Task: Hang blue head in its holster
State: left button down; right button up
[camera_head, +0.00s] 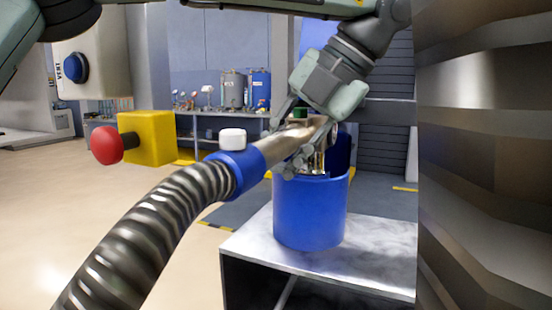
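The blue head is a metal nozzle with a blue collar (242,171) and a white button (232,139) on top, at the end of a ribbed metal hose (140,245). My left gripper (283,142), whose arm runs in along the top of the picture, is closed around its metal barrel and holds it tilted. A blue open cup (308,215), apparently the holster, stands on the table just below and behind the gripper. The head's front end overlaps the cup's rim in the picture; I cannot tell whether it is inside. My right gripper is not in view.
A grey metal table (375,265) bears the cup. A dark ribbed surface (485,150) fills the right side close by. A yellow box (148,138) with a red button (107,145) is at the left, below a white unit with a blue knob (75,67). A small green part (300,113) shows behind the gripper.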

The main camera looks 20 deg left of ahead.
pick_arm(q)
jog(key=shift+f+b, duration=1.2)
jog(key=shift+f, duration=0.65)
jog(key=c, duration=1.2)
grip_release()
jog(key=shift+o, duration=0.2)
jog(key=shift+f, duration=0.1)
jog(key=v, duration=1.2)
